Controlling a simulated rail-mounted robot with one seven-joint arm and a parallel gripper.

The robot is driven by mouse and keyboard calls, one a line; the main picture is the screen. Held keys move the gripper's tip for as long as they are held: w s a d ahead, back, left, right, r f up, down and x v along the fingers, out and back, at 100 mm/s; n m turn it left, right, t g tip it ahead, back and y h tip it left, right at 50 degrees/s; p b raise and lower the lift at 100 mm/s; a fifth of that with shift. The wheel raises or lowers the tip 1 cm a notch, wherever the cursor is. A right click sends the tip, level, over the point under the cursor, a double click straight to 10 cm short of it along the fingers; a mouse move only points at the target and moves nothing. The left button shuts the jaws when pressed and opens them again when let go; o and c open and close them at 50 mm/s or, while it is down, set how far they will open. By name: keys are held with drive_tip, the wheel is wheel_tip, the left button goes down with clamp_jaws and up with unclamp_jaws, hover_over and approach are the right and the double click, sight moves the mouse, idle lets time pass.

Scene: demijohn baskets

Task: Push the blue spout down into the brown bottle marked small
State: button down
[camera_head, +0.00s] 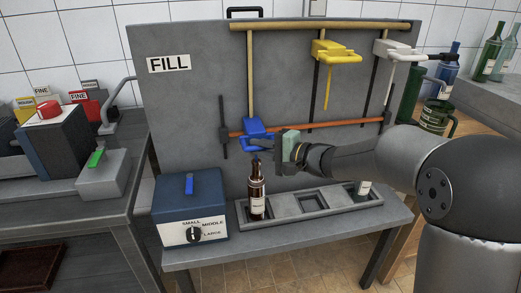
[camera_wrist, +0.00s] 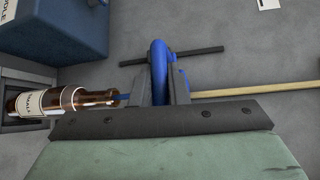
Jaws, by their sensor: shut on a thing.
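The brown bottle (camera_head: 256,192) stands upright in the left compartment of the grey tray. Its label reads SMALL in the wrist view (camera_wrist: 32,103). The blue spout (camera_head: 254,128) hangs on the board directly above the bottle; it also shows in the wrist view (camera_wrist: 159,62). My gripper (camera_head: 266,145) comes in from the right and is shut on the blue spout, with one finger on each side of it in the wrist view (camera_wrist: 161,92). A thin blue tube reaches to the bottle's mouth; how far it goes in is unclear.
A yellow spout (camera_head: 336,52) and a white spout (camera_head: 396,50) hang to the right. A blue box (camera_head: 190,205) with a size dial stands left of the tray (camera_head: 300,205).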

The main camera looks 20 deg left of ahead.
drive_tip(key=shift+f, duration=0.55)
drive_tip(key=c, duration=1.4)
unclamp_jaws()
drive_tip(key=shift+r, duration=0.1)
drive_tip(key=shift+d, duration=0.1)
drive_tip(key=shift+s+d+r, duration=0.1)
drive_tip(key=shift+d+r, duration=0.05)
drive_tip(key=shift+d, duration=0.25)
drive_tip(key=v, duration=1.6)
drive_tip(key=shift+d+p, duration=0.2)
drive_tip(key=shift+p, duration=0.25)
drive_tip(key=shift+s, duration=0.2)
